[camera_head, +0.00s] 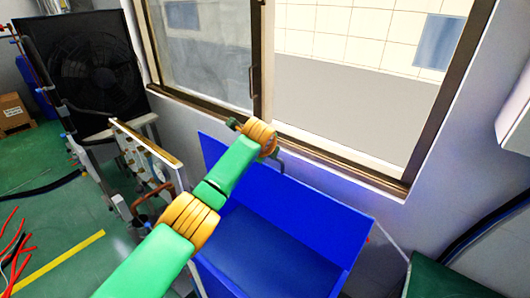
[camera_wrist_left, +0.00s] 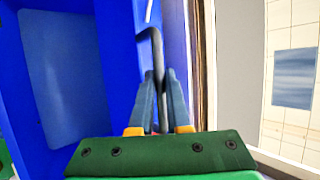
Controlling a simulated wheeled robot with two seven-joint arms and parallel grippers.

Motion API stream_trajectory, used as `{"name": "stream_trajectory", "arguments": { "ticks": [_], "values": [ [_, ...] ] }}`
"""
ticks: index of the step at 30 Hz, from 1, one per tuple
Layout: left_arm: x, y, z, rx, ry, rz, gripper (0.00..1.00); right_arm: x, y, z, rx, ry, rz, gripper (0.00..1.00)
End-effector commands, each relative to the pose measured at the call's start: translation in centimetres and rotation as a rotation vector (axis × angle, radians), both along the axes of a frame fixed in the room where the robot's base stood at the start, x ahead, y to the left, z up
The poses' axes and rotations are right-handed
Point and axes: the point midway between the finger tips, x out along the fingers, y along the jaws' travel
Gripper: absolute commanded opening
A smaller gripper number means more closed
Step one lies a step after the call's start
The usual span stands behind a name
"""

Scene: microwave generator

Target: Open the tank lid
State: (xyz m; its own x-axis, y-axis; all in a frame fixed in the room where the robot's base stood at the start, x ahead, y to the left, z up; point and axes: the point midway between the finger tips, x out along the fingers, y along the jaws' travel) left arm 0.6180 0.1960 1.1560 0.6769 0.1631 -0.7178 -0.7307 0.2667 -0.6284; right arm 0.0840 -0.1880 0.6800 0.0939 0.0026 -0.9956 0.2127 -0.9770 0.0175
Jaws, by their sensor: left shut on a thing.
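The blue tank (camera_head: 240,262) stands below the window, and its recessed inside shows from above. A blue panel (camera_head: 310,208), which looks like the lid, slopes up at the back toward the window wall. I cannot tell its exact angle. A dark bent handle (camera_head: 279,157) shows beside my green and orange left arm, near the panel's upper part. In the head view, the arm's end mostly hides the fingers. My right gripper is not in view.
The window frame (camera_head: 345,172) and wall stand close behind the tank. A rack with pipes (camera_head: 145,160) and a black fan unit (camera_head: 85,65) stand to the left. Green floor (camera_head: 35,165) is open at far left, with red cables (camera_head: 15,245) on it.

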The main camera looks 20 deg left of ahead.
Motion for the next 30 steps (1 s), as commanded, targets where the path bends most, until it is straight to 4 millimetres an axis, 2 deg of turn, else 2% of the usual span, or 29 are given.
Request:
{"name": "stream_trajectory", "arguments": {
  "ticks": [2,3,6,17,23,30],
  "values": [
    [-0.1,-0.1,-0.3,-0.003,0.008,-0.001,0.0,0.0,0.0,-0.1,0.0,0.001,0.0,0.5],
    [-0.1,-0.1,-0.3,-0.003,0.008,-0.001,0.17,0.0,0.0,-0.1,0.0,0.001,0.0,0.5],
    [-0.1,-0.1,-0.3,-0.002,0.007,-0.001,0.44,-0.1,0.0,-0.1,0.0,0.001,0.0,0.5],
    [-0.3,-0.1,0.1,-0.003,0.003,-0.001,0.45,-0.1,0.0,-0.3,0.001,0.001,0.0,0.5],
    [-1.9,-0.5,1.5,-0.002,-0.001,-0.002,0.45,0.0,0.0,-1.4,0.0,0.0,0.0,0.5],
    [-4.4,-1.2,4.2,-0.002,0.0,-0.002,0.45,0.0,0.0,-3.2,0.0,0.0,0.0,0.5]
  ]
}}
